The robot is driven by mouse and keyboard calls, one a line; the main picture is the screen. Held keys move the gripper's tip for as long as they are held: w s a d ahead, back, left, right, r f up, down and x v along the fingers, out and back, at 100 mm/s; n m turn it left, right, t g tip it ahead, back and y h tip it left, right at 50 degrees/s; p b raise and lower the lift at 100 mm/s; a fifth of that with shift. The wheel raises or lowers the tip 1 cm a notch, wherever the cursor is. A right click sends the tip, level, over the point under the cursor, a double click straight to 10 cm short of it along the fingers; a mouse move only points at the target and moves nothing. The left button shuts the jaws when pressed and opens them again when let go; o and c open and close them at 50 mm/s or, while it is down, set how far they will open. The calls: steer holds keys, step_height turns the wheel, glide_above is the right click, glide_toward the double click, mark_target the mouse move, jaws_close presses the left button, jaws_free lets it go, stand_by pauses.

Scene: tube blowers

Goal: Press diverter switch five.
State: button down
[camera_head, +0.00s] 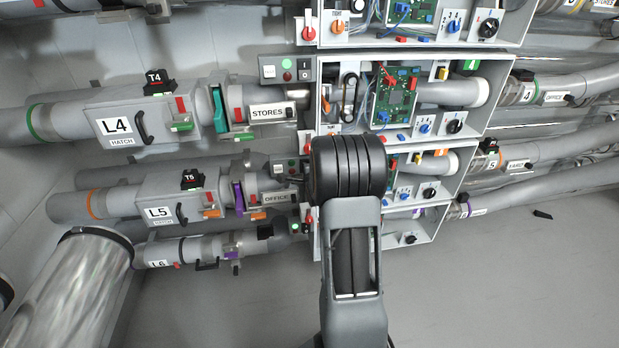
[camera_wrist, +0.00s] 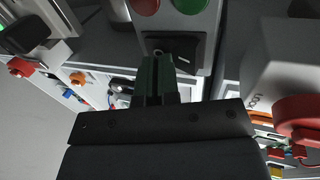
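In the wrist view my gripper (camera_wrist: 157,62) points at a black rocker switch (camera_wrist: 184,47) on a grey control box (camera_wrist: 206,22). Its dark green fingers are together with nothing visible between them. The fingertips overlap the switch's lower left part; I cannot tell if they touch it. In the head view the row-five box (camera_head: 284,167) with small lamps sits left of my arm, by the L5 line (camera_head: 160,211). No label in the wrist view confirms the switch's number.
A red round knob (camera_wrist: 300,112) stands close at the right in the wrist view. Red and green buttons (camera_wrist: 192,4) sit above the switch. In the head view, open cabinets (camera_head: 400,100) with boards, knobs and pipes surround my arm.

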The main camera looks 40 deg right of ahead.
steer(key=shift+r, duration=0.15)
steer(key=shift+w+d+r+p, duration=0.15)
steer(key=shift+r+p, duration=0.1)
steer(key=shift+r, duration=0.2)
steer(key=shift+w+a+r+p, duration=0.1)
steer(key=shift+r+p, duration=0.1)
steer(key=shift+r, duration=0.25)
steer(key=s+a, duration=0.6)
steer(key=s, duration=0.7)
steer(key=shift+f, duration=0.4)
steer(key=shift+a, duration=0.1)
